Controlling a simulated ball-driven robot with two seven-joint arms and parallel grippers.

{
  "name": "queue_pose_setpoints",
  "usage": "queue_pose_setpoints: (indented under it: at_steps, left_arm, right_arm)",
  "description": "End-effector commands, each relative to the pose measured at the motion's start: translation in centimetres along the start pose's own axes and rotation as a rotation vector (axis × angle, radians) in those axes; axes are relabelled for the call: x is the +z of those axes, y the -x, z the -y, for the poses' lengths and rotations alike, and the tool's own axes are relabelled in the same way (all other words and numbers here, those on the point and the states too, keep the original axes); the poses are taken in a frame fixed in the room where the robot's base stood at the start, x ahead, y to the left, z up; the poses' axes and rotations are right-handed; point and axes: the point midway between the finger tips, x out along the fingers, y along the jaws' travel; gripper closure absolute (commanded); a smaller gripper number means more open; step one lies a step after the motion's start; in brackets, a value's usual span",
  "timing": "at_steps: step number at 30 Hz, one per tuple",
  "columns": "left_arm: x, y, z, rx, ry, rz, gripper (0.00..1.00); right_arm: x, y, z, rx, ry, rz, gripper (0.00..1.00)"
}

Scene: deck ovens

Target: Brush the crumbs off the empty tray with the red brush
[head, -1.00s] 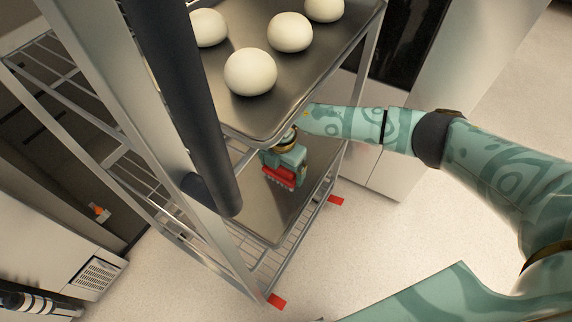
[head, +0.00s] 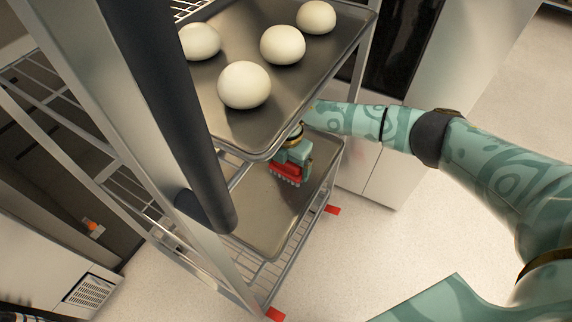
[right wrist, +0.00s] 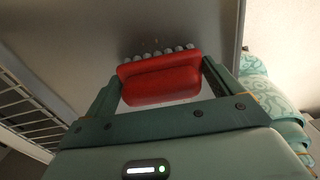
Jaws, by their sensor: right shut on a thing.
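The red brush (head: 286,174) is in my right gripper (head: 293,160), which is shut on it above the lower, empty tray (head: 262,225). In the right wrist view the brush (right wrist: 160,80) sits between the two fingers of the gripper (right wrist: 163,95), with its pale bristle tufts toward the tray (right wrist: 110,30). I cannot tell whether the bristles touch the tray. The upper tray hides part of the lower one in the head view. My left gripper is not in view.
An upper tray (head: 225,122) with several dough balls (head: 244,85) sits right above my right gripper. The rack's metal post (head: 130,130) and a dark bar (head: 165,110) stand at the left. Red pieces (head: 275,314) show at the rack's foot. Open floor (head: 400,240) lies to the right.

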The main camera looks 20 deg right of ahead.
Motion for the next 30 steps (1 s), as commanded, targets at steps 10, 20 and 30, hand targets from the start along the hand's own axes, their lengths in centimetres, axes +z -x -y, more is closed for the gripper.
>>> queue_pose_setpoints:
  at_steps: [10, 20, 30]
  left_arm:
    - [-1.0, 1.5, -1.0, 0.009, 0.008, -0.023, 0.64]
    - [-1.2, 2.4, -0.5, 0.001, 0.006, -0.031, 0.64]
    - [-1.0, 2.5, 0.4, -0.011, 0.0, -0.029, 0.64]
  right_arm:
    - [-2.5, 0.4, 0.1, 0.003, 0.001, 0.001, 0.28]
    - [-4.6, 0.2, 0.2, 0.002, 0.002, -0.001, 0.28]
    - [-5.4, -0.2, 0.3, 0.001, 0.0, -0.001, 0.28]
